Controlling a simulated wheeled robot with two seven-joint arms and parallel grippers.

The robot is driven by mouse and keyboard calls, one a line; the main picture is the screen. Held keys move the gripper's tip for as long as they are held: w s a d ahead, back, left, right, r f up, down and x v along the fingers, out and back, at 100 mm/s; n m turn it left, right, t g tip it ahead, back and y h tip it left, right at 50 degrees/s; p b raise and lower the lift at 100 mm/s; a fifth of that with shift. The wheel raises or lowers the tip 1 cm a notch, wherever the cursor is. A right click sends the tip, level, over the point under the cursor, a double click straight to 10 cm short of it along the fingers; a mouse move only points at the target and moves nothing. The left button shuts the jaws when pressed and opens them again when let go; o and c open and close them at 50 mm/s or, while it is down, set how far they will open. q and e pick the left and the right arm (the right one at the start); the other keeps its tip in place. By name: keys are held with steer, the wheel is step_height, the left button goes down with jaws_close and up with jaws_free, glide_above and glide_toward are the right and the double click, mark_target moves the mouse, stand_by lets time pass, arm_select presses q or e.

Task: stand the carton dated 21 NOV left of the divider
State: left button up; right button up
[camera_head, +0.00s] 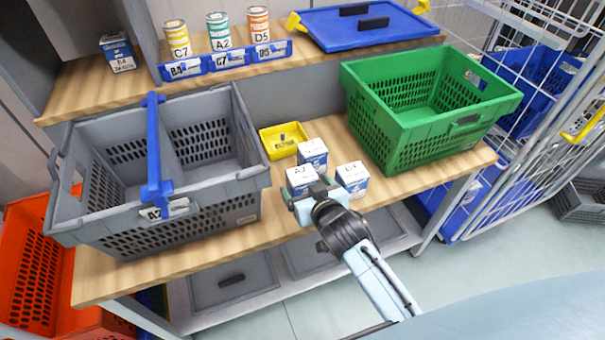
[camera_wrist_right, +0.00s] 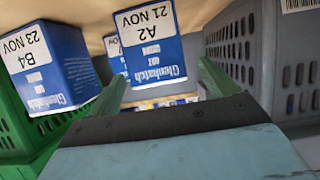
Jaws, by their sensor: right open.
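The blue and white carton dated 21 NOV, marked A2 (camera_wrist_right: 150,45), appears upside down in the right wrist view, between my fingers. In the head view this carton (camera_head: 300,179) stands on the wooden bench at the front left of a group of three. My right gripper (camera_head: 312,190) is open at its near side; the wrist view also shows the open fingers (camera_wrist_right: 165,90). I cannot tell whether they touch it. The grey crate (camera_head: 215,200) stands to the left, with a blue divider (camera_head: 153,145) running front to back. My left gripper is out of view.
A carton dated 23 NOV, marked B4 (camera_wrist_right: 45,65), stands right of the A2 carton in the head view (camera_head: 353,179). Another carton (camera_head: 313,152) is behind. A yellow tray (camera_head: 283,139) and green crate (camera_head: 430,105) stand nearby. Both sides of the divider look empty.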

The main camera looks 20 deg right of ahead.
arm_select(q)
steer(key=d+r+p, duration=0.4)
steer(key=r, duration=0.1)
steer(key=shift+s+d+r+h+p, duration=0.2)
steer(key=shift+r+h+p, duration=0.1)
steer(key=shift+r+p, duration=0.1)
arm_select(e)
steer(key=v, duration=0.7)
steer(key=shift+s+r, duration=0.25)
steer(key=shift+s, duration=0.1)
